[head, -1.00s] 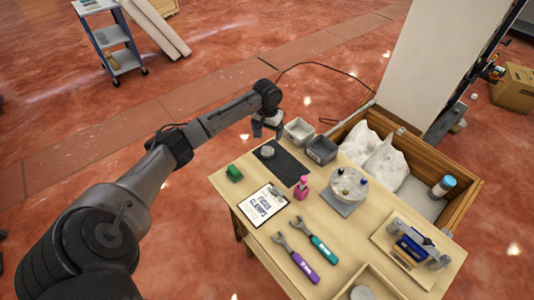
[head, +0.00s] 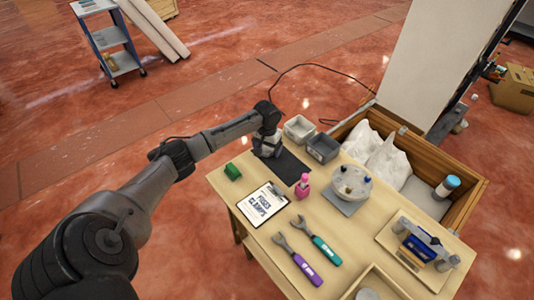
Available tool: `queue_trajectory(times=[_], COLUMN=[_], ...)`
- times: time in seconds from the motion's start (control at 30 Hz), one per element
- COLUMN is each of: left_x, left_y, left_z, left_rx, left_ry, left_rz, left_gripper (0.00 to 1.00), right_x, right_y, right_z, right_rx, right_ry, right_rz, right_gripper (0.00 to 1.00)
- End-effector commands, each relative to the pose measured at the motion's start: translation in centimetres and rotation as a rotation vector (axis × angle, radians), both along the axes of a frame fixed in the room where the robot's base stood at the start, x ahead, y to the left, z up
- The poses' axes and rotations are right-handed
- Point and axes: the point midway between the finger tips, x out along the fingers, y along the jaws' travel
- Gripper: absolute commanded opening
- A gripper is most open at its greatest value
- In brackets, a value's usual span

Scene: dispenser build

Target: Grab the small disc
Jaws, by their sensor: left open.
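My left gripper (head: 266,151) is open and points down at the far left part of the dark mat (head: 291,167) on the workbench. It covers the place where a small grey disc lay in the earlier view, so the disc is hidden now. I cannot tell whether the fingers touch the disc. My right gripper is not in view.
Two small bins, light (head: 299,128) and dark grey (head: 322,148), stand close to the gripper. Two wrenches lie in front.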

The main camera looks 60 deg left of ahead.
Motion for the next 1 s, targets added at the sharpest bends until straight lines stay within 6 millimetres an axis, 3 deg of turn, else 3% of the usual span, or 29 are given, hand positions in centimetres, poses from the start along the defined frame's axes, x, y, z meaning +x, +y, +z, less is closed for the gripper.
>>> queue_trajectory(times=[0.27, 0.9, 1.0], left_x=[-0.01, -0.01, 0.02], left_y=[0.03, 0.05, 0.08], left_z=[-0.45, -0.43, -0.35], left_rx=[0.001, 0.001, 0.001], left_ry=[-0.001, 0.000, -0.002], left_rz=[0.000, 0.000, 0.001], left_gripper=[0.87, 0.25, 0.21], right_x=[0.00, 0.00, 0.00], right_y=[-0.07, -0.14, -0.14], right_z=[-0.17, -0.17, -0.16], right_rx=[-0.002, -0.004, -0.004], right_ry=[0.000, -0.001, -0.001], right_rz=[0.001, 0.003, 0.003], right_gripper=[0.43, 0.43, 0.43])
